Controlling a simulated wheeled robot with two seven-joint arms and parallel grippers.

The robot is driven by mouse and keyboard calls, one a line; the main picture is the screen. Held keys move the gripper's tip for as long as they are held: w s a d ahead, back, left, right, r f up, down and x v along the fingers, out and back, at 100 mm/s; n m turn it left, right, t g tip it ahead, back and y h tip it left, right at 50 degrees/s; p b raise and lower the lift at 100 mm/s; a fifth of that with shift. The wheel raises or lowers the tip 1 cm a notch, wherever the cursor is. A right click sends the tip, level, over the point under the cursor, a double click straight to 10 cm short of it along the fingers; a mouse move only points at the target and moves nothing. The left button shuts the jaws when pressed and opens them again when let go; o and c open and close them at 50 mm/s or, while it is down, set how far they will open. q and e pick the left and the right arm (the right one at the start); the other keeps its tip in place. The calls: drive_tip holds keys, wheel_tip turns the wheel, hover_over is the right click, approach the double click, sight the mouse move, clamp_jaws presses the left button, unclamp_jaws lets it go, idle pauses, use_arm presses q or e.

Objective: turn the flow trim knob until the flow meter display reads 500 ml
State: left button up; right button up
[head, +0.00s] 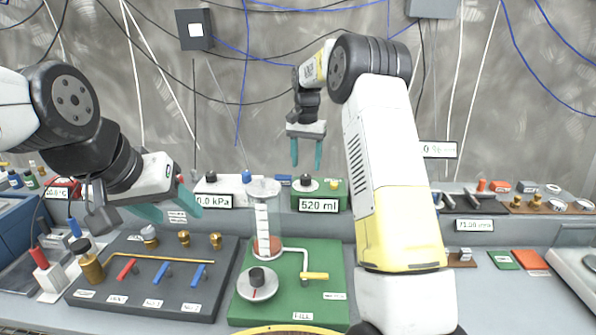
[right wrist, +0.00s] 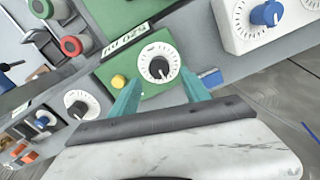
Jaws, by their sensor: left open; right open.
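The flow meter display (head: 318,205) reads 520 ml on the front of a green box (head: 343,196). The black flow trim knob (head: 306,180) is on top of that box. In the right wrist view the knob (right wrist: 158,68) sits on a white dial with tick marks, and the display (right wrist: 126,37) appears tilted. My right gripper (head: 306,164) is open and empty, fingers pointing down above the knob. In the right wrist view the knob lies between and beyond the fingertips, apart from them. My left gripper (head: 182,217) is open and empty at the left, above a grey valve board.
A yellow button (right wrist: 118,81) sits beside the knob. A white box with a blue knob (right wrist: 268,14) and a grey box with another black knob (right wrist: 80,108) flank the green box. A glass cylinder (head: 264,222) stands on a green board in front.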

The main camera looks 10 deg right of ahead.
sight(306, 176)
drive_tip(key=shift+f, duration=2.15)
clamp_jaws()
